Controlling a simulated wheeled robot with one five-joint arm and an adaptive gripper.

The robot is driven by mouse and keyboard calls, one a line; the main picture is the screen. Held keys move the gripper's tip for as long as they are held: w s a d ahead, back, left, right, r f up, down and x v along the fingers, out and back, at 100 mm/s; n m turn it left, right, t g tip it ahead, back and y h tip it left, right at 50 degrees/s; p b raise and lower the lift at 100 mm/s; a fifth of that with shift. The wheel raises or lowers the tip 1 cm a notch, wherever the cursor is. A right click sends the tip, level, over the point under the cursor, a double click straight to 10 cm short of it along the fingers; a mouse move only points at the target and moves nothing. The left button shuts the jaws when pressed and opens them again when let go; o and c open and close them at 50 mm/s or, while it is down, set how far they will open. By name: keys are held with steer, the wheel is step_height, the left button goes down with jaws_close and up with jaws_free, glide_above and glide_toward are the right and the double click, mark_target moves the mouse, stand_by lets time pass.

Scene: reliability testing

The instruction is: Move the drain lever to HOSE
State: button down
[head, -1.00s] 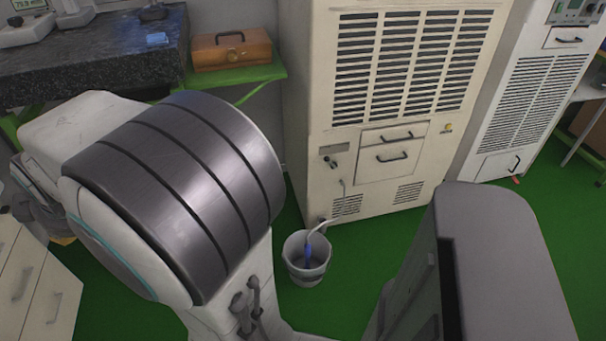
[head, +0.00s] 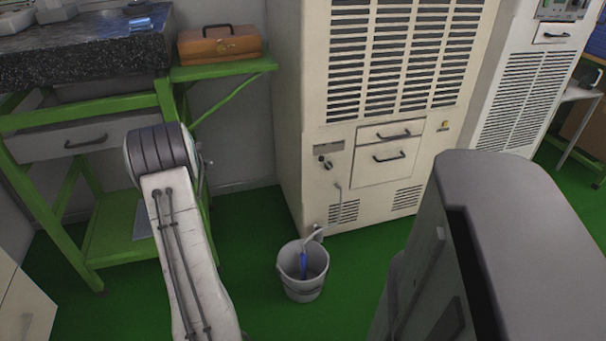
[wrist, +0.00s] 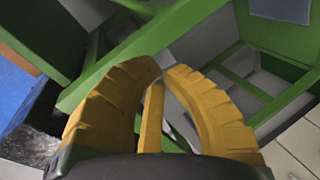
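A small dark lever or knob (head: 325,163) sits on the lower front of the beige cabinet (head: 290,120), just under a small label plate (head: 330,147). It is too small to read its setting or the word HOSE. A pale hose (head: 314,236) runs from the cabinet's bottom into a grey bucket (head: 303,285), with a blue part inside the bucket. My gripper (wrist: 162,70) shows only in the wrist view. Its yellow fingers curve together with the tips almost meeting, and nothing is held. It is apart from the lever, which is out of the wrist view.
A green-framed bench (head: 75,120) with a dark stone top stands at the left. A brown case (head: 220,43) rests on a green shelf. A second white cabinet (head: 520,95) stands at the right. Green floor (head: 250,215) is clear around the bucket.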

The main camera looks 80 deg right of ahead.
steer(key=s+d+f+g+h+b, duration=0.2)
steer(key=s+d+f, duration=0.3)
steer(key=s+f, duration=0.3)
steer(key=s+d+f+n+g+h+b, duration=0.1)
steer(key=s+d+f+g+h+b, duration=0.1)
steer(key=s+f, duration=0.7)
steer(key=s+d+f+g+h+b, duration=0.3)
steer(key=s+d+f, duration=0.5)
steer(key=s, duration=0.9)
steer(key=shift+f+n+h+b, duration=0.15)
steer(key=shift+n+h+b, duration=0.25)
steer(key=shift+b, duration=0.8)
steer(key=shift+d, duration=0.1)
